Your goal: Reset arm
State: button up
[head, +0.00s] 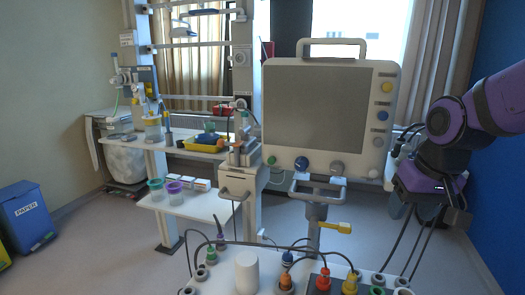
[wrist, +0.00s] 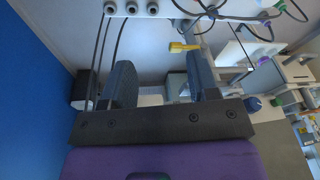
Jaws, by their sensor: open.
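My arm comes in from the right edge of the head view, purple and black, bent with its wrist to the right of the large monitor. My gripper (head: 456,215) hangs at the right, above the right end of the white panel with coloured connectors. In the wrist view my gripper (wrist: 160,82) has its two dark fingers wide apart, with nothing between them. Beyond the fingers the wrist view shows floor and a yellow lever (wrist: 182,46). The gripper touches nothing that I can see.
The grey-screened monitor (head: 318,105) stands left of my arm. The connector panel (head: 222,284) with cables is in front. A blue wall (head: 497,170) is close on the right. Shelves, a yellow tray (head: 203,144) and a blue paper bin (head: 28,212) are left.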

jog(key=s+d+r+t, duration=0.2)
jog(key=s+r, duration=0.5)
jog(key=s, duration=0.5)
jog(key=shift+s+d+r+t+h, duration=0.2)
jog(key=shift+d+t+h, duration=0.1)
jog(key=shift+d+h, duration=0.1)
